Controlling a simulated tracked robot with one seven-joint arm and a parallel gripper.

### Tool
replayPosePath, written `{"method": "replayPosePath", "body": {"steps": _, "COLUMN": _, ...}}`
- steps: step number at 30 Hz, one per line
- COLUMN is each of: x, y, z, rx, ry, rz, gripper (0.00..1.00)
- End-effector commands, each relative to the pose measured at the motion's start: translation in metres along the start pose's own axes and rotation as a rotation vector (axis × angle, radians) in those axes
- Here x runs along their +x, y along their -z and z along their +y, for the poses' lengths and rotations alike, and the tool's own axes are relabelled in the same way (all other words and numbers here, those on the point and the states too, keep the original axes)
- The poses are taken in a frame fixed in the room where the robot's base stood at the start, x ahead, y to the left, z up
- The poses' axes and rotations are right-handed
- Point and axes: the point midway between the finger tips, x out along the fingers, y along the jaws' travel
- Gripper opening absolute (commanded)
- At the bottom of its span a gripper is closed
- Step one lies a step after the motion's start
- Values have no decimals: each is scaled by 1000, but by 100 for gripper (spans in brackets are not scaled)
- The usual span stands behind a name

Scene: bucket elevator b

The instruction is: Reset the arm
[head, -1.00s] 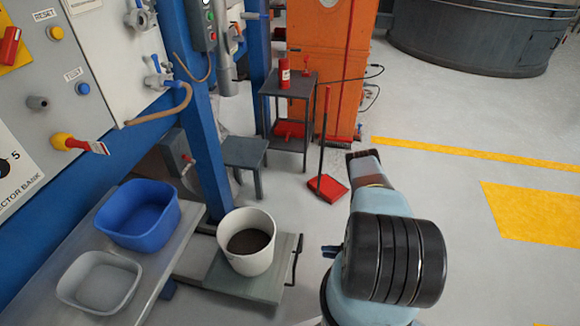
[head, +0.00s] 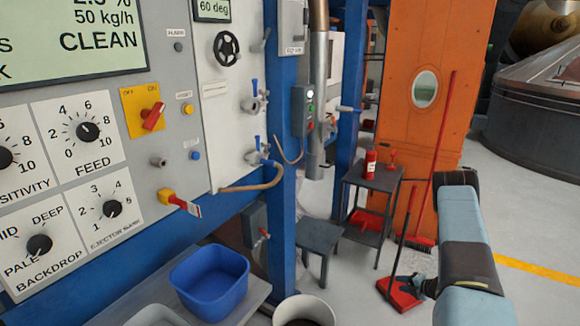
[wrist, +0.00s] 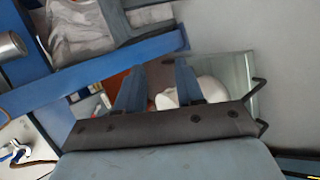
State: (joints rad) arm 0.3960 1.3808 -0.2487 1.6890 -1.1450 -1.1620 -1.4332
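My arm (head: 465,240) shows at the right of the head view, extended forward over the floor. In the wrist view my gripper (wrist: 160,75) shows two blue fingers spread apart with a gap between them. I see nothing held between them. A white bucket (wrist: 207,88) lies in view beyond the fingers, apart from them as far as I can tell. In the head view the gripper is mostly hidden behind my arm; only a small bluish part shows by the red dustpan (head: 400,293).
A control panel with dials (head: 88,132) and a red switch (head: 153,117) stands at left. A blue tub (head: 210,283) sits on a shelf; the white bucket (head: 304,310) is at the bottom edge. A small dark table (head: 372,180) and an orange column (head: 425,120) stand behind. Floor at right is clear.

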Motion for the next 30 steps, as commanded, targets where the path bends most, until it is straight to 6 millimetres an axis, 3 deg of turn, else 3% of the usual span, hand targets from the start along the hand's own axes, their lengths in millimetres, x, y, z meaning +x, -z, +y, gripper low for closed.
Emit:
{"method": "replayPosePath", "body": {"steps": 1, "x": -4, "y": -12, "z": 22, "rx": 8, "ry": 11, "rz": -29, "gripper": 37}}
{"method": "replayPosePath", "body": {"steps": 6, "x": -18, "y": -44, "z": 82, "rx": 73, "ry": 55, "rz": -130, "gripper": 37}}
{"method": "replayPosePath", "body": {"steps": 15, "x": -57, "y": -79, "z": 188, "rx": 218, "ry": 99, "rz": -305, "gripper": 37}}
{"method": "replayPosePath", "body": {"steps": 23, "x": -102, "y": -88, "z": 275, "rx": 371, "ry": 106, "rz": -443, "gripper": 37}}
{"method": "replayPosePath", "body": {"steps": 30, "x": -150, "y": -77, "z": 346, "rx": 531, "ry": 95, "rz": -554, "gripper": 37}}
